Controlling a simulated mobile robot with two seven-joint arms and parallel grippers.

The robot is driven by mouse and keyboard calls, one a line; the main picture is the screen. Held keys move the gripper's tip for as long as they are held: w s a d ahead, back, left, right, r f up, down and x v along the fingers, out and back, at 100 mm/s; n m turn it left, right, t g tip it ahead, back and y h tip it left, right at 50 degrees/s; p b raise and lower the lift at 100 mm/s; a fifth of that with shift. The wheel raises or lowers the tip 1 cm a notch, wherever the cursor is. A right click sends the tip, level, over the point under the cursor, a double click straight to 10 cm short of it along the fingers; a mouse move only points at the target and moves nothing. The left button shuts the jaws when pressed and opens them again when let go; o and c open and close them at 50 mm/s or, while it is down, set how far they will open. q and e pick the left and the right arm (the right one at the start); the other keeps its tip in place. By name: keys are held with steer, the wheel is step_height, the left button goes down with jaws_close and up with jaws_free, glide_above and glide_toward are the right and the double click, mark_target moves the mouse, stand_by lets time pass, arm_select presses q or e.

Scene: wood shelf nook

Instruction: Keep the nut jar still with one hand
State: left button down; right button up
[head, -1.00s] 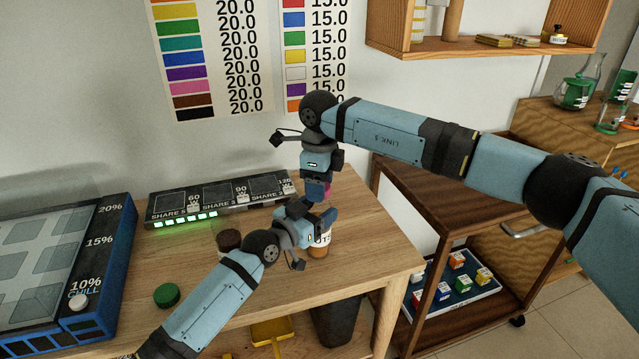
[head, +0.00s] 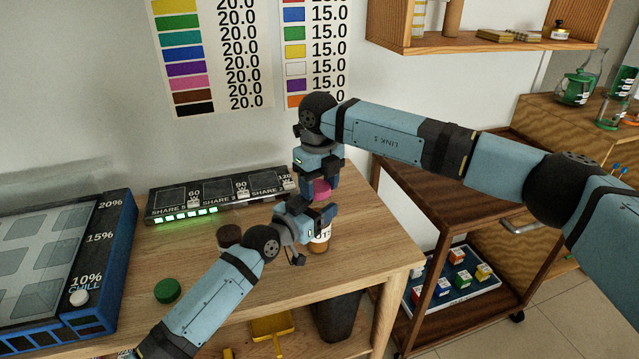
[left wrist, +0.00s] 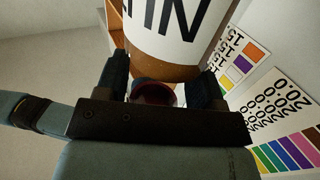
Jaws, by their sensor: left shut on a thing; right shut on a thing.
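The nut jar (head: 319,241), brown with a white label, stands upright near the table's right edge. It fills the top of the left wrist view (left wrist: 165,62), with large label letters upside down. My left gripper (head: 322,219) is shut on the jar's side; its two fingers (left wrist: 165,92) show on either side of it. A pink lid-like piece (head: 321,190) is above the jar, and a dark red rounded part shows between the left fingers. My right gripper (head: 320,182) comes from above and is shut on the pink piece. Whether it still touches the jar is hidden.
A green lid (head: 167,291) and a dark brown round thing (head: 229,236) are on the table (head: 270,292). A black share panel (head: 215,199) with green lights stands behind, and a blue-sided chill tray (head: 112,250) at left. A dark bin (head: 340,316) is below.

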steer(key=m, duration=0.4)
steer(key=shift+a, duration=0.1)
steer(key=m, duration=0.4)
steer(key=shift+m, duration=0.4)
steer(key=m, duration=0.6)
steer(key=shift+a, duration=0.1)
steer(key=m, duration=0.6)
steer(key=shift+w+m, duration=0.1)
steer(key=shift+m, duration=0.3)
steer(key=m, duration=0.6)
steer(key=shift+w+m, duration=0.15)
steer(key=shift+m, duration=0.25)
steer(key=o, duration=0.9)
steer(key=shift+o, duration=0.3)
steer(key=shift+a, duration=0.1)
steer(key=shift+a+f, duration=0.1)
